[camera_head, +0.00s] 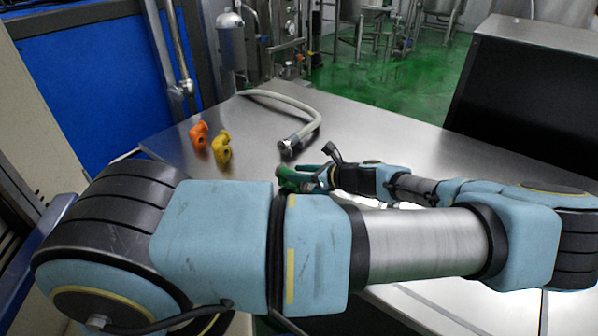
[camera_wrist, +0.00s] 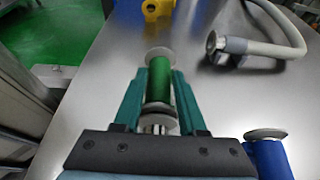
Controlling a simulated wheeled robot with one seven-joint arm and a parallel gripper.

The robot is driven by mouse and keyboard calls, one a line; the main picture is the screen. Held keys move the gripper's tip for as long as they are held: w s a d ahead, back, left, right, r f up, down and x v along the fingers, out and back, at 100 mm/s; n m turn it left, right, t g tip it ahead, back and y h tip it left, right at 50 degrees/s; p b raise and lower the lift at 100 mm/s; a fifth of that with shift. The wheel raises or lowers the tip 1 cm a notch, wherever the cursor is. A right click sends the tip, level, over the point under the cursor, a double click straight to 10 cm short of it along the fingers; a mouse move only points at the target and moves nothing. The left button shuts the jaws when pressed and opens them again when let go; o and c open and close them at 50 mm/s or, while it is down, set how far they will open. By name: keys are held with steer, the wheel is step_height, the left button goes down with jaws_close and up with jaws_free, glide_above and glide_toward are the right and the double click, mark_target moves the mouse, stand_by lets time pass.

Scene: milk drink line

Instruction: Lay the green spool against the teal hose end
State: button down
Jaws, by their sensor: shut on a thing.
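The green spool (camera_wrist: 158,85) with pale end flanges is between the two teal fingers of my gripper (camera_wrist: 159,78), which is shut on it. In the head view the green spool (camera_head: 288,178) is partly hidden by my arm and fingers. A pale hose (camera_head: 301,107) lies curved on the metal table, its metal-fitted end (camera_head: 291,145) turned toward my gripper. The hose end also shows in the wrist view (camera_wrist: 217,44), right of and beyond the spool, clearly apart from it. The end looks grey metal; I cannot make out teal on it.
An orange part (camera_head: 199,135) and a yellow part (camera_head: 221,148) stand on the steel table (camera_head: 370,140), left of the hose. A blue spool (camera_wrist: 270,155) stands close to the right of my gripper. The table between spool and hose end is clear.

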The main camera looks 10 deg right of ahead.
steer(key=shift+f, duration=0.45)
steer(key=shift+c, duration=1.9)
jaws_free()
steer(key=shift+s, duration=0.1)
steer(key=b+v, duration=0.2)
steer(key=v, duration=0.8)
steer(key=shift+s+d+r+b, duration=0.15)
steer(key=shift+d+b, duration=0.1)
steer(key=shift+b, duration=0.15)
